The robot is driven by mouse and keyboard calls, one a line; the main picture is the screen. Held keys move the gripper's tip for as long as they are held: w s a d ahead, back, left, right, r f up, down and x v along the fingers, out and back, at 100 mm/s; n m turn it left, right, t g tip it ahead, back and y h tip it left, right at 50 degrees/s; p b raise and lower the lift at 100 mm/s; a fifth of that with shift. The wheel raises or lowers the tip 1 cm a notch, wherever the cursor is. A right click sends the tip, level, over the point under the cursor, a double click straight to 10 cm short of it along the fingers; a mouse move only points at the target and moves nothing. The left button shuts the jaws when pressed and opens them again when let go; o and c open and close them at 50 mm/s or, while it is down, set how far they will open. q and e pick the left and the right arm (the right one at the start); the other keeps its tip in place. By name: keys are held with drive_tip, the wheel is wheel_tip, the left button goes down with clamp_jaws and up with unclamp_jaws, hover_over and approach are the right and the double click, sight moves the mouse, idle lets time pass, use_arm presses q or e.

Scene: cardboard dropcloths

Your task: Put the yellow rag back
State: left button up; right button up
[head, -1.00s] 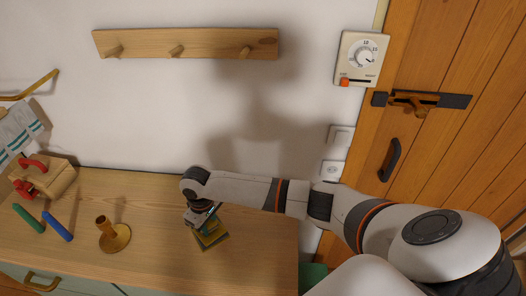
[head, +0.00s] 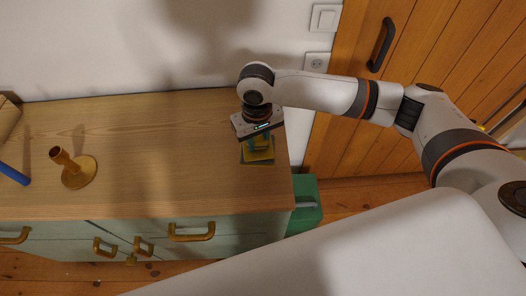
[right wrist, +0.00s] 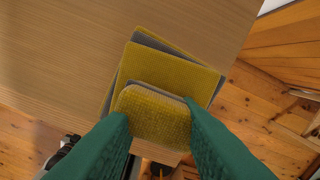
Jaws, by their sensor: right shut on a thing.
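My right gripper (head: 259,142) points down over the right end of the wooden cabinet top. Its two teal fingers are shut on a yellow rag (right wrist: 154,117), a folded cloth with a grey underside. The held rag is right over a small flat pile of yellow and grey cloths (right wrist: 178,67) lying near the top's right edge; the pile also shows in the head view (head: 257,158). I cannot tell whether the held rag touches the pile. The fingers hide its sides. My left gripper is not in view.
The top between holder and pile is clear. A green box (head: 304,205) stands on the floor right of the cabinet.

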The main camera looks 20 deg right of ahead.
sight(258, 152)
wheel_tip(258, 152, down, 2)
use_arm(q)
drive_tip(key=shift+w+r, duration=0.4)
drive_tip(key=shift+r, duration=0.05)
use_arm(e)
drive_tip(key=shift+f, duration=1.9)
use_arm(q)
drive_tip(key=shift+p, duration=0.3)
use_arm(e)
drive_tip(key=shift+f, duration=0.1)
drive_tip(key=o, duration=0.9)
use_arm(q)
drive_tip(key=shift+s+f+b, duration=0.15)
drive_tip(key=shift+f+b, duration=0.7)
use_arm(e)
wheel_tip(258, 152, up, 12)
drive_tip(key=shift+r, duration=0.15)
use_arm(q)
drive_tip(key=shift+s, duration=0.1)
